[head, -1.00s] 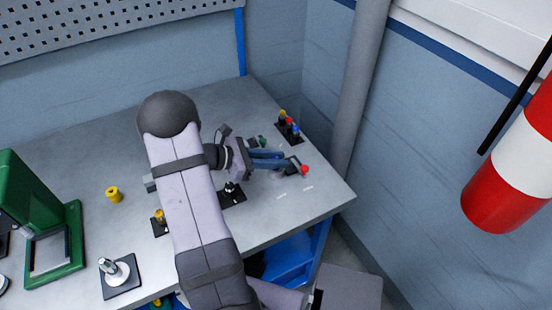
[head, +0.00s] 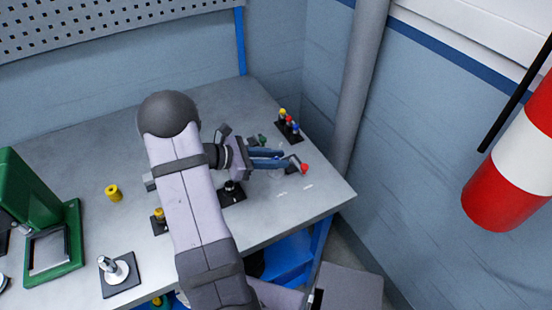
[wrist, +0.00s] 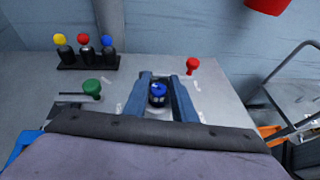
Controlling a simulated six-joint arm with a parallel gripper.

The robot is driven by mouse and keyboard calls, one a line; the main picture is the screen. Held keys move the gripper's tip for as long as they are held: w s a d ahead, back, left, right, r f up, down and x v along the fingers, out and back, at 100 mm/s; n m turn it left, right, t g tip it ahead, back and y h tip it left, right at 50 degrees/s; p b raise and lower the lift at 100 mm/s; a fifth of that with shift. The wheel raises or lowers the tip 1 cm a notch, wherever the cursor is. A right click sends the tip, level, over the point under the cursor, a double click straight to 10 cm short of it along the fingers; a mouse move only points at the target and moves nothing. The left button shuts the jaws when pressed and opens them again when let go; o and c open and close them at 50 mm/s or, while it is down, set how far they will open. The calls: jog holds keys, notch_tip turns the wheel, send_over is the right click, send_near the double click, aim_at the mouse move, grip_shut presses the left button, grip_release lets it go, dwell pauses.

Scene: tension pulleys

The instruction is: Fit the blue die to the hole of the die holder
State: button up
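A blue round piece with a dark centre, which looks like the blue die (wrist: 157,90), sits between the two blue fingers of my gripper (wrist: 161,80) in the wrist view. The gap is only slightly wider than the piece, and I cannot tell whether the fingers touch it. In the head view my gripper (head: 290,161) is over the right part of the bench, and the blue piece is not clear there. A black base plate (head: 233,192) with a dark upright part stands just left of the gripper, partly behind my arm. I cannot tell whether it is the die holder.
A rack (wrist: 88,62) holds yellow, red and blue-topped tools. A green-knobbed piece (wrist: 91,88) and a red-knobbed piece (wrist: 193,66) flank the fingers. A yellow cylinder (head: 113,193), a plate with a silver post (head: 121,277) and a green press (head: 45,225) stand on the left.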

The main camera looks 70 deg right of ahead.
jog(key=shift+o, duration=1.3)
jog(key=shift+s+a+f, duration=0.15)
jog(key=shift+a+f, duration=0.1)
jog(key=shift+f, duration=0.2)
jog(key=b+v, duration=0.1)
jog(key=v, duration=0.5)
jog(key=shift+d+r+b, duration=0.2)
jog(key=shift+r+b, duration=0.1)
jog(key=shift+b, duration=0.1)
jog(key=shift+v, duration=0.85)
jog(key=shift+d+r, duration=0.1)
jog(key=shift+r, duration=0.05)
